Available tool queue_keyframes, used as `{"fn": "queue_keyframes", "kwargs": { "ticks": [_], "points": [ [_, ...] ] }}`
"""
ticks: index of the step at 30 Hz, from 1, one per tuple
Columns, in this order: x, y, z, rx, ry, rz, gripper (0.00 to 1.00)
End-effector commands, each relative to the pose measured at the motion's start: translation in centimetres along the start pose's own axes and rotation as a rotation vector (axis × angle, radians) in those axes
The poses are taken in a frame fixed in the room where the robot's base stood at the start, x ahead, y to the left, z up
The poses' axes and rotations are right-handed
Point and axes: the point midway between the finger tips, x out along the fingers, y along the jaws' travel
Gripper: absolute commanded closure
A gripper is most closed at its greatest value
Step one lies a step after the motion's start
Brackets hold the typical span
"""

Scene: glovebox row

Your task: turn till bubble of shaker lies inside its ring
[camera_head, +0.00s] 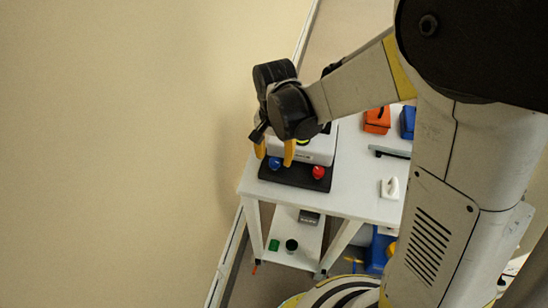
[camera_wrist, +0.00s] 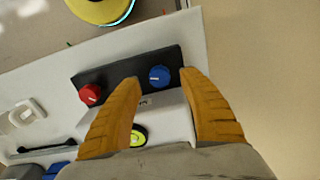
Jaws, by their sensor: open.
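The shaker is a white box (camera_head: 318,148) on a black base (camera_head: 292,177), on a white table. A blue knob (camera_head: 275,163) and a red knob (camera_head: 318,172) sit on its front; the wrist view shows the blue knob (camera_wrist: 160,76) and red knob (camera_wrist: 90,94) with white pointer marks. A yellow-green bubble level (camera_wrist: 138,135) shows beside the left finger, partly covered; I cannot tell where its bubble lies against the ring. My gripper (camera_wrist: 162,78) is open, its yellow fingers on either side of the blue knob in the picture; contact is not visible.
An orange box (camera_head: 377,120) and a blue box (camera_head: 408,122) stand toward the table's back right. A white handle-like object (camera_head: 390,187) lies at the right. A lower shelf (camera_head: 292,250) holds small items. A beige wall (camera_head: 120,150) is close on the left.

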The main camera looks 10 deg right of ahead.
Motion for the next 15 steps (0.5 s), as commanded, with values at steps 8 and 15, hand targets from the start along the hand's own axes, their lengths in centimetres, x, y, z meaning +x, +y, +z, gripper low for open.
{"fn": "queue_keyframes", "kwargs": {
  "ticks": [8, 15],
  "points": [
    [2.4, 0.0, 0.0, 0.000, 0.000, 0.000, 0.50],
    [2.4, 0.0, 0.0, 0.000, 0.000, 0.000, 0.50]
  ]
}}
